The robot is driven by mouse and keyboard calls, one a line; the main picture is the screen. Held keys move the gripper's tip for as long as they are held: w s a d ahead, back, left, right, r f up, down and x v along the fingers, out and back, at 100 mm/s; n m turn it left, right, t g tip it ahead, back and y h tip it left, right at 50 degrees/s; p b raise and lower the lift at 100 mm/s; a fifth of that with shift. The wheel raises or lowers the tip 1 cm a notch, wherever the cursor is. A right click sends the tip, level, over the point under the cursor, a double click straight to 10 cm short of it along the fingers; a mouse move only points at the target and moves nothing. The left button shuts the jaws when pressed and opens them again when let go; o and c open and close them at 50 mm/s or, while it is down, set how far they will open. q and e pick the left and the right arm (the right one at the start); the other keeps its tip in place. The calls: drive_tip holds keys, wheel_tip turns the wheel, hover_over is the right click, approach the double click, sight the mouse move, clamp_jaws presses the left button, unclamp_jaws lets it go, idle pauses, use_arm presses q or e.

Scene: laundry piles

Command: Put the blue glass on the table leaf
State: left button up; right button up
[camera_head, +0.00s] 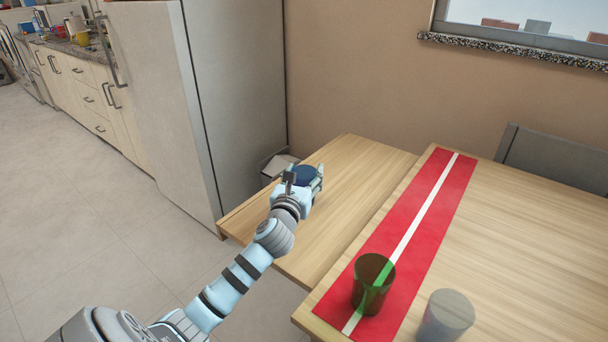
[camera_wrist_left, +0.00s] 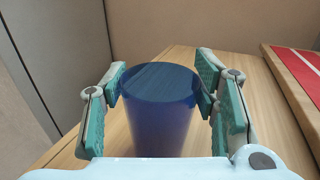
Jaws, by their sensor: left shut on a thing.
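The blue glass (camera_wrist_left: 160,112) is upright between the fingers of my left gripper (camera_wrist_left: 162,92), with pads touching both its sides. In the head view the blue glass (camera_head: 305,174) shows at the end of my left arm, partly hidden by the left gripper (camera_head: 303,182). It is over the table leaf (camera_head: 345,185), the lower wooden section left of the main table. Whether its base touches the leaf is hard to tell, since the gripper hides the lower part. My right gripper is not in view.
The main table (camera_head: 520,240) stands slightly higher, with a red runner (camera_head: 425,205) with a white stripe. A green glass (camera_head: 373,284) stands on the runner, and a grey glass (camera_head: 446,316) beside it. A tall fridge (camera_head: 235,90) is behind the leaf. Much of the leaf is clear.

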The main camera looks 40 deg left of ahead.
use_arm(q)
drive_tip(key=o, duration=1.7)
drive_tip(key=shift+r, duration=0.15)
drive_tip(key=p+v, duration=0.3)
drive_tip(key=v, duration=0.9)
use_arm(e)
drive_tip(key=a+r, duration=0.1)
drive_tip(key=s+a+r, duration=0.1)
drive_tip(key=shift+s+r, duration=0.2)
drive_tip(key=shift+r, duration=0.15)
use_arm(q)
drive_tip(key=shift+s+a, duration=0.1)
